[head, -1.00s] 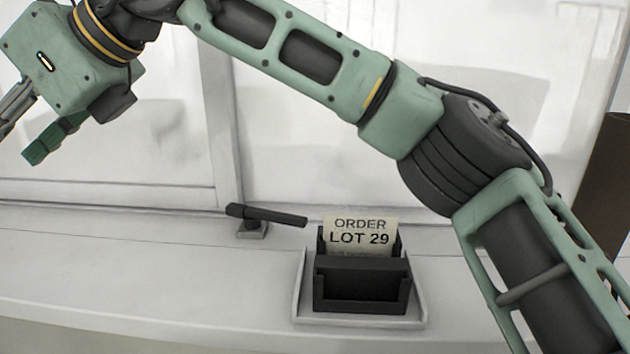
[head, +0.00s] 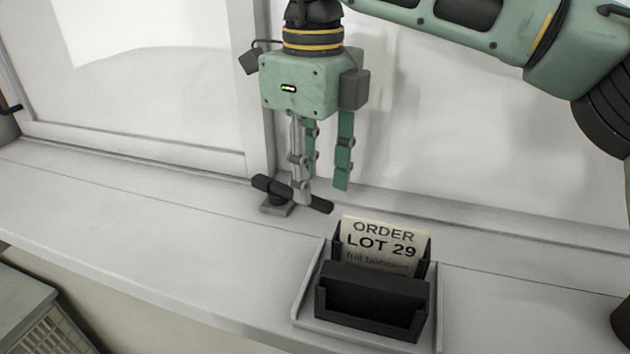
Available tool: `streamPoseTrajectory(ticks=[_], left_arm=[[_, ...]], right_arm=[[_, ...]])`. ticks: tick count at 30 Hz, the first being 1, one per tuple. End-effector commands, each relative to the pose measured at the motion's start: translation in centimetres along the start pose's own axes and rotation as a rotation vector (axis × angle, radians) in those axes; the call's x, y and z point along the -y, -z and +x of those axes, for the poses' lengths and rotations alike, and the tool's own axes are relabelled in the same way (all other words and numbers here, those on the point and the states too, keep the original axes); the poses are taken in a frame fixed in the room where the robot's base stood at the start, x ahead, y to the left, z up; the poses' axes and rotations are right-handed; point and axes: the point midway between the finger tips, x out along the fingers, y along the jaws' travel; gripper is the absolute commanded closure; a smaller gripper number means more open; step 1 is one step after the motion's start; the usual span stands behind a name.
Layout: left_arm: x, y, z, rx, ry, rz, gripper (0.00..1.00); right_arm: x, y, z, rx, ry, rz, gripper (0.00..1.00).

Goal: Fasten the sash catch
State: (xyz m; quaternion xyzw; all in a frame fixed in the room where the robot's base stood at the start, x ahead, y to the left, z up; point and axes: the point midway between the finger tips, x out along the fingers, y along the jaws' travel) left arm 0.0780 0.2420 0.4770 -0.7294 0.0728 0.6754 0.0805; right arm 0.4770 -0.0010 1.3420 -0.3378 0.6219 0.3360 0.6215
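The sash catch (head: 262,182) is a dark bar on a small grey base, on the pale sill at the foot of the upright between two window panes. Its bar slants down to the right, out over the sill. My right gripper (head: 321,191) points straight down at the catch, fingers spread and empty. The grey finger's tip overlaps the bar in the head view; I cannot tell whether it touches. A green finger is to the right of the bar, with a gap between. My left gripper is not in view.
A dark card holder (head: 370,308) with an "ORDER LOT 29" card (head: 384,243) stands in a pale tray (head: 304,296) right of the catch. A grey crate (head: 30,312) is at lower left. The sill left of the catch is clear.

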Motion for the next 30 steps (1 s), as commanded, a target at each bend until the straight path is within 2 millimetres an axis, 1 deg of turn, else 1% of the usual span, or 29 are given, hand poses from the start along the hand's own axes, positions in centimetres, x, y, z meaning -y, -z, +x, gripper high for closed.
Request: streamPoseTrajectory(ticks=[3, 6, 12, 15, 26, 30], left_arm=[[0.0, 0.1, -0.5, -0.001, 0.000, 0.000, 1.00], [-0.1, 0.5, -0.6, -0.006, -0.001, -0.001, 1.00], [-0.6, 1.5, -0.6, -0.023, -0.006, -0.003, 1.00], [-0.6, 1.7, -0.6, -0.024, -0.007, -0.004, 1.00], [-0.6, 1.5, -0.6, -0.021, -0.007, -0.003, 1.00], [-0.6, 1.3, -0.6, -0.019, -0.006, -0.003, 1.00]], right_arm=[[0.1, 0.0, 1.4, -0.001, -0.001, 0.000, 0.67], [0.0, 0.0, 2.1, 0.001, -0.001, 0.000, 0.67], [0.0, 0.0, 2.4, 0.002, 0.000, 0.000, 0.67], [0.0, -0.1, 2.4, 0.002, 0.000, 0.000, 0.67], [0.0, -0.1, 2.4, 0.003, 0.000, 0.000, 0.99], [0.0, -0.1, 2.4, 0.003, 0.000, 0.000, 1.00]])
